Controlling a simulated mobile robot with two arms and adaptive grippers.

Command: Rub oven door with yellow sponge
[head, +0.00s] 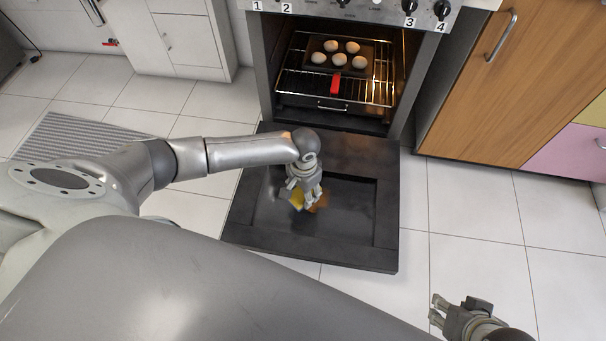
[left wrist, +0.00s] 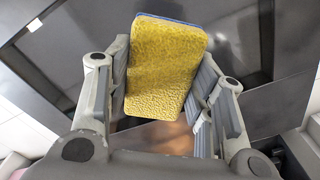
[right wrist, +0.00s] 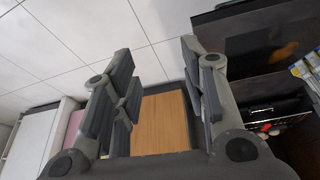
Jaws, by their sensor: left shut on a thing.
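The yellow sponge (left wrist: 165,68) is between the fingers of my left gripper (left wrist: 160,95) in the left wrist view, with a thin blue layer at its far edge. In the head view the sponge (head: 297,198) shows partly behind my left gripper (head: 308,198), low over the inner face of the oven door (head: 345,222). The dark door lies folded down in front of the oven. A brownish patch (head: 317,203) shows on it beside the gripper. Whether the sponge touches the door I cannot tell. My right gripper (right wrist: 160,85) is open and empty, at the head view's lower right (head: 447,313).
The open oven (head: 335,119) holds a rack with a tray of several round pale items (head: 340,59) and a red item (head: 335,84). A wooden cabinet (head: 515,85) stands right of it. A grey mat (head: 70,138) lies left. The tiled floor to the right is clear.

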